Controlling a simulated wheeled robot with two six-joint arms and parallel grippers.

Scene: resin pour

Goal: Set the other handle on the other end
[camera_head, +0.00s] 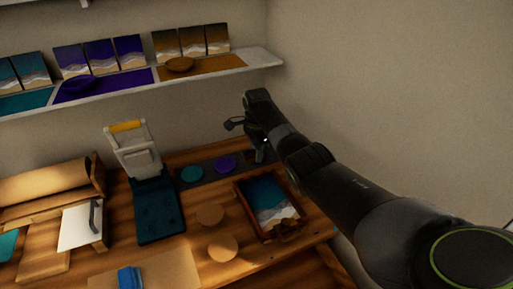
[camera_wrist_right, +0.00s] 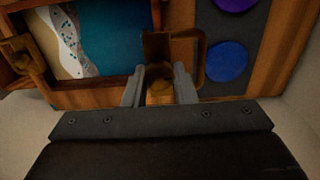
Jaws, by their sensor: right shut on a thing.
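The wooden tray (camera_head: 243,206) has an ocean-and-sand picture in its bottom and sits on the right of the bench. Its dark wooden wall and the picture also show in the wrist view (camera_wrist_right: 100,98). One brown handle (camera_head: 291,231) is at the tray's near end; in the wrist view this handle (camera_wrist_right: 20,58) is at the left. My right gripper (camera_wrist_right: 159,88) is shut on the other handle (camera_wrist_right: 188,36), a brown bracket, close beside the tray's opposite end. Whether it touches the tray is unclear. In the head view my right gripper (camera_head: 257,148) is beyond the tray's far end.
A dark strip (camera_head: 208,175) with teal and purple discs lies behind the tray. A shelf (camera_head: 150,88) with pictures is above.

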